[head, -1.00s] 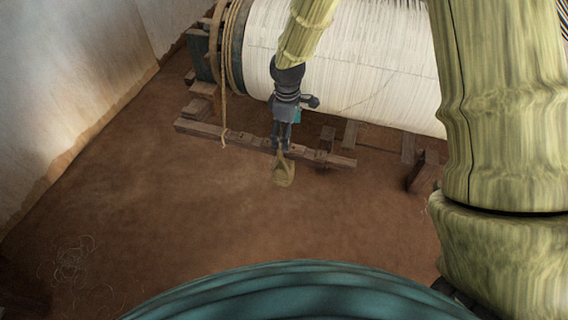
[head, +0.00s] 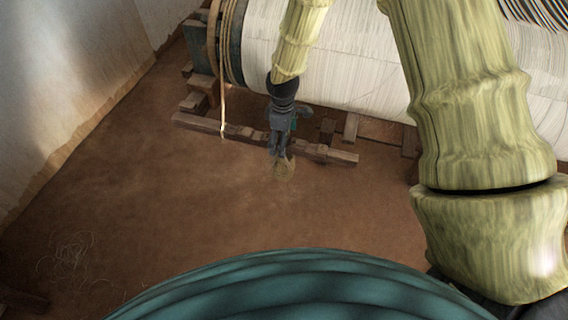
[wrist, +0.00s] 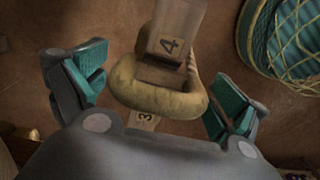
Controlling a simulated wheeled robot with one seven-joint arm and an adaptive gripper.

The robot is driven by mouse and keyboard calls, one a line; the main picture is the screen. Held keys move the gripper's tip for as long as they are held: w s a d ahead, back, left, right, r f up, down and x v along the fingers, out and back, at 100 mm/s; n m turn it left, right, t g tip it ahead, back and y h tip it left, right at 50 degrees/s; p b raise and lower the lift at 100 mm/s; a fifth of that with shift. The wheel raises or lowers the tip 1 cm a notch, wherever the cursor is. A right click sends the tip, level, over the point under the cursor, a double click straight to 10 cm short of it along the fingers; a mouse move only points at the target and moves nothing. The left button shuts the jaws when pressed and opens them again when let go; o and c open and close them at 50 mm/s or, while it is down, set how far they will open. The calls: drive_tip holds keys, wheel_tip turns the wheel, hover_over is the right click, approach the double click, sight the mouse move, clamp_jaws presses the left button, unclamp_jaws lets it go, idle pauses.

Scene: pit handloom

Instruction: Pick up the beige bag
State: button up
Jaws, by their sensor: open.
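The beige bag (head: 284,170) is small in the head view, just below and right of my gripper (head: 277,153), in front of the low wooden beam. In the wrist view the bag shows as a thick tan loop (wrist: 155,98) between the two fingers of my gripper (wrist: 160,88). The fingers are spread wide, one on each side of the loop, with a visible gap on both sides. My gripper is open and empty. My gripper and arm partly cover the bag in the head view, and its lower part is hard to make out.
A low wooden beam (head: 200,123) lies behind the bag, before the large white warp roll (head: 360,60). A rope (head: 223,100) hangs at left. Open earth floor (head: 160,200) lies in front.

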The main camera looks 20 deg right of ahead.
drive_tip(key=c, duration=1.6)
drive_tip(key=shift+r, duration=0.15)
drive_tip(key=shift+r, duration=1.6)
drive_tip(key=s+d, duration=0.1)
drive_tip(key=s, duration=0.4)
drive_tip(key=s+d+r, duration=0.1)
drive_tip(key=s+d, duration=0.1)
drive_tip(key=s, duration=0.3)
drive_tip(key=s+d, duration=0.2)
drive_tip(key=s, duration=0.3)
drive_tip(key=shift+s+r, duration=0.1)
drive_tip(key=shift+r, duration=0.2)
drive_tip(key=shift+c, duration=0.2)
